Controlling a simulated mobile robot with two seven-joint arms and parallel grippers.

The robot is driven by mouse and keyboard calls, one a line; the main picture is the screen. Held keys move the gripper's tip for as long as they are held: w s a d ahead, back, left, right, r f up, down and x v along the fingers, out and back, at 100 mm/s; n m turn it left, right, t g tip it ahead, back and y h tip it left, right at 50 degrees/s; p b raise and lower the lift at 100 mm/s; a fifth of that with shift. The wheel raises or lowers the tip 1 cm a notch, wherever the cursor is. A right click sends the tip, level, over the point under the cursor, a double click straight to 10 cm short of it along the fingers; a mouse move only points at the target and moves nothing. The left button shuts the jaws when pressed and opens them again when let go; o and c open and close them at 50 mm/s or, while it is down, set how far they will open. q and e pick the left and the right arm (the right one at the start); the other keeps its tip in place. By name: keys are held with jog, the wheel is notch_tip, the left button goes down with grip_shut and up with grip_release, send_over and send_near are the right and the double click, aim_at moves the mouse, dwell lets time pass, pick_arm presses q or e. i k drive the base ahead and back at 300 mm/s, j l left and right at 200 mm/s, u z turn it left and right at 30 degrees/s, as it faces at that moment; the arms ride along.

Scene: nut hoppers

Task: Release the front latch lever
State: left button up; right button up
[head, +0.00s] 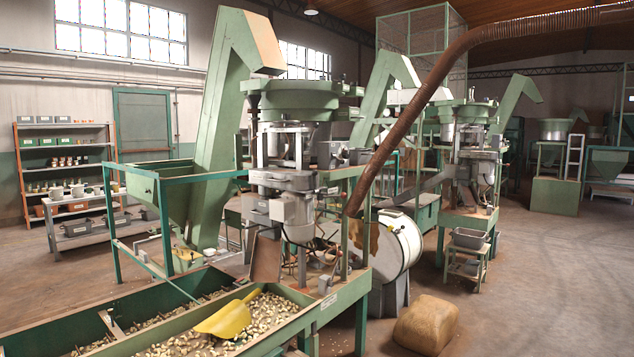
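No part that I can surely tell as the front latch lever shows in the head view. The nearest green machine (295,190) stands mid-picture, with a round green bowl on top and grey metal parts below. A thin dark rod (180,290) slants down toward the nut trough at its front left. A white drum (402,245) with a small yellow part on its face stands behind the machine's right side. I cannot tell whether the rod or the yellow part is a latch lever. Neither of my grippers is in view.
A green trough (325,306) of nuts crosses the lower left, with a yellow scoop (228,318) lying in it. A tan sack (427,325) sits on the floor at right. A rusty pipe (400,130) slants overhead. The floor at right is mostly clear.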

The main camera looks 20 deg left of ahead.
aim_at(314, 172)
jog(key=i+j, duration=0.2)
jog(key=i, duration=0.3)
jog(key=i+j, duration=0.2)
jog(key=i, duration=0.3)
jog(key=i+j+z, duration=0.1)
jog(key=i, duration=0.45)
jog(key=i+j, duration=0.35)
jog(key=i, duration=0.15)
jog(key=i+j, duration=0.25)
jog(key=i, duration=0.25)
